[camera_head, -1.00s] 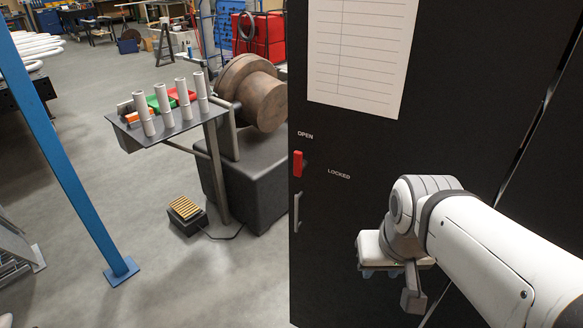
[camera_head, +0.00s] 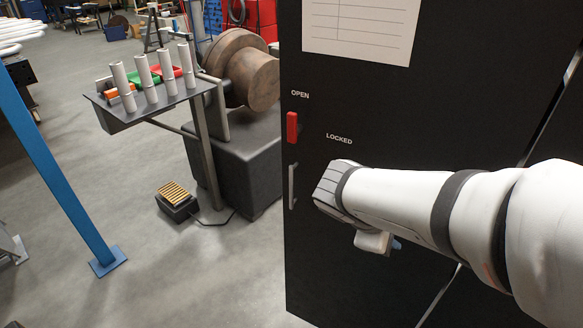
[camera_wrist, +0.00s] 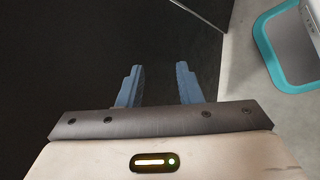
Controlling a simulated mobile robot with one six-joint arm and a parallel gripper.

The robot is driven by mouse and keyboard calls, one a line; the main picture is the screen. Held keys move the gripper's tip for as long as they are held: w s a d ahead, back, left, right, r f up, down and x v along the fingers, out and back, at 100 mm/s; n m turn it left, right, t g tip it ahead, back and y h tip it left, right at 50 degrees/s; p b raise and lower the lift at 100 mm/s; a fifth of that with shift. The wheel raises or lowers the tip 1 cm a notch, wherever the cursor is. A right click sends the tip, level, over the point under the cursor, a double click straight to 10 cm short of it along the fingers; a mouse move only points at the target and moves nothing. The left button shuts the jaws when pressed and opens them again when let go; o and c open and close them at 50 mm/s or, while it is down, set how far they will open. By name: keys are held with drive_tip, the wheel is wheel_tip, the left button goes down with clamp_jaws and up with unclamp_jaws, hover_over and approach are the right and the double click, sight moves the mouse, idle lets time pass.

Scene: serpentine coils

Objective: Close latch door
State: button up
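A black cabinet door (camera_head: 340,240) fills the middle and right of the head view. A red latch handle (camera_head: 292,127) points down near its left edge, below the word OPEN and left of the word LOCKED. A grey metal pull handle (camera_head: 292,186) is below the latch. My gripper (camera_head: 378,243) is in front of the door, right of and below both handles, mostly hidden behind my arm. In the wrist view its two blue fingers (camera_wrist: 158,85) are apart with nothing between them, facing a dark surface.
A white sheet (camera_head: 360,28) is on the upper door. Left of the door are a tray stand (camera_head: 150,110) with white cylinders, a pedal box (camera_head: 176,200) and a blue post (camera_head: 60,170). Grey floor is clear between them. A teal-edged object (camera_wrist: 290,45) shows in the wrist view.

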drive_tip(key=w+a+f+n+t+h+b, duration=0.2)
drive_tip(key=w+a+f+n+t+b, duration=0.2)
drive_tip(key=w+n, duration=0.25)
drive_tip(key=n+t+y+b, duration=0.5)
drive_tip(key=n+t+b, duration=0.4)
drive_tip(key=n, duration=0.6)
approach(291, 180)
drive_tip(key=w+t+p, duration=0.1)
drive_tip(key=w+p, duration=0.1)
drive_tip(key=x, duration=0.7)
drive_tip(key=shift+s+d+f+b, duration=0.1)
drive_tip(key=shift+d+f+b, duration=0.2)
drive_tip(key=shift+f+b, duration=0.1)
clamp_jaws()
